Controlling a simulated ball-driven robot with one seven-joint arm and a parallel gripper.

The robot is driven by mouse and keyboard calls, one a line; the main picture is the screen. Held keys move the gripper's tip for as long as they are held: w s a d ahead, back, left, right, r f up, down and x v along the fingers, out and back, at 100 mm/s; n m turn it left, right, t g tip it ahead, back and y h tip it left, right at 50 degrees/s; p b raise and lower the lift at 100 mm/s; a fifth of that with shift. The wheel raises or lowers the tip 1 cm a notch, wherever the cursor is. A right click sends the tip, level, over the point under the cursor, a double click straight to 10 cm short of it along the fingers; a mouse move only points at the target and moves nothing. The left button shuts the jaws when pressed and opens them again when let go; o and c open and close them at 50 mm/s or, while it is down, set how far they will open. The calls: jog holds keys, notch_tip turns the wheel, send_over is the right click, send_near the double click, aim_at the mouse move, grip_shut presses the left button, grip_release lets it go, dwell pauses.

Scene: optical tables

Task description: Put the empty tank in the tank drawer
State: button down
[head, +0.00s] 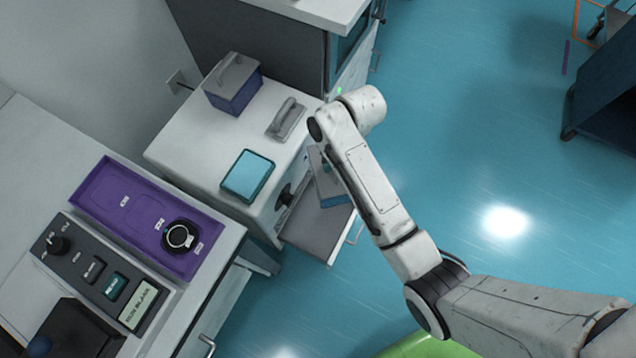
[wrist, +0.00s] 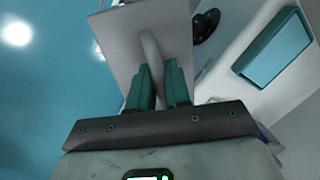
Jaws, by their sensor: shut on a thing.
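The tank in my gripper has a grey top with a raised handle, seen from above in the wrist view (wrist: 118,32). In the head view its grey top and a bit of blue body (head: 328,190) show beside my arm, over or in the open drawer (head: 318,238). I cannot tell if it touches the drawer floor. My gripper (wrist: 160,72) has its green fingers shut on the handle; my arm mostly hides it in the head view. Another tank (head: 232,96), with a dark blue body and grey handled lid, stands on the white cabinet.
The white cabinet (head: 190,135) also bears a grey handled piece (head: 287,118) and a teal-faced panel (head: 247,175). A black knob (head: 284,196) is on its front. A counter with a purple tray (head: 105,190) and control box is at left. Open blue floor lies right.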

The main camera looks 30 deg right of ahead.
notch_tip(320, 180, down, 48)
jog(key=m+t+h+b, duration=0.1)
jog(key=m+b, duration=0.7)
jog(key=b, duration=2.4)
jog(key=shift+s+d+r, duration=0.15)
jog(key=shift+s+d, duration=0.05)
jog(key=shift+d, duration=0.1)
jog(key=c, duration=1.5)
grip_release()
jog(key=o, duration=0.4)
jog(key=r+p, duration=0.2)
jog(key=r, duration=0.2)
jog(key=s+d+r+p, duration=0.1)
jog(key=r+p, duration=0.1)
jog(key=r, duration=0.1)
jog(key=s+r+p, duration=0.1)
jog(key=r+p, duration=0.1)
jog(key=r, duration=0.2)
jog(key=shift+d+r, duration=0.2)
jog(key=shift+r, duration=0.15)
